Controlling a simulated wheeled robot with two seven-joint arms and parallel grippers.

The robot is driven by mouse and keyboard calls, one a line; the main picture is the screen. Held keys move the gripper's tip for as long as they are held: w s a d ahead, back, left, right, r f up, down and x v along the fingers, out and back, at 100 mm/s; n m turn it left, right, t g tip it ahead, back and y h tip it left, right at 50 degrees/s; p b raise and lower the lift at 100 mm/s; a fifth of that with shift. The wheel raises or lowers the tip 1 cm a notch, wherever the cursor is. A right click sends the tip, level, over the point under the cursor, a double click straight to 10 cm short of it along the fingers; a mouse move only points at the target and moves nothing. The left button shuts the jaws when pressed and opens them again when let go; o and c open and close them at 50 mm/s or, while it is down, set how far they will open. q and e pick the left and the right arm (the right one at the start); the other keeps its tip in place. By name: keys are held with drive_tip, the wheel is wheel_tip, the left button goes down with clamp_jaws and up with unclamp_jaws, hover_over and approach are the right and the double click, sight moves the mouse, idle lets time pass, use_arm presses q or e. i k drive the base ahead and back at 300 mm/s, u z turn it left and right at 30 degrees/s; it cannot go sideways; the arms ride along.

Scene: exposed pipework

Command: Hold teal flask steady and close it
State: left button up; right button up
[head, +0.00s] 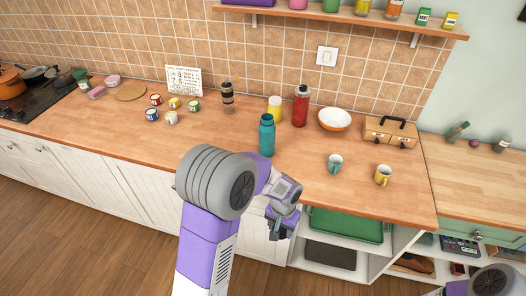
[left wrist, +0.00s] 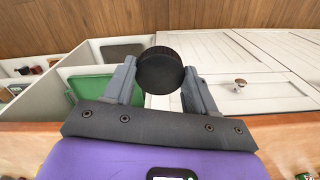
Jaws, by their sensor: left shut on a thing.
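The teal flask (head: 266,138) stands upright on the wooden counter, near its front edge and left of the mugs. Whether its mouth is open is too small to tell. My left gripper (head: 281,226) is in front of the counter edge, below and apart from the flask. In the left wrist view its fingers (left wrist: 160,88) are shut on a dark round cap-like piece (left wrist: 160,70), seen end-on. My right gripper is not in view; only part of my right arm shows at the bottom right.
A blue mug (head: 335,163) and a yellow mug (head: 383,175) stand right of the flask. A red bottle (head: 301,106), yellow-and-white container (head: 274,109) and bowl (head: 334,120) stand behind. Several small cans are at left. Open shelves with a green tray (head: 345,226) lie below.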

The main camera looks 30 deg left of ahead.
sight(267, 127)
drive_tip(key=z, duration=2.3)
drive_tip(key=k, duration=1.6)
drive_tip(key=u, duration=2.25)
drive_tip(key=i, duration=0.5)
drive_tip(key=z, duration=0.1)
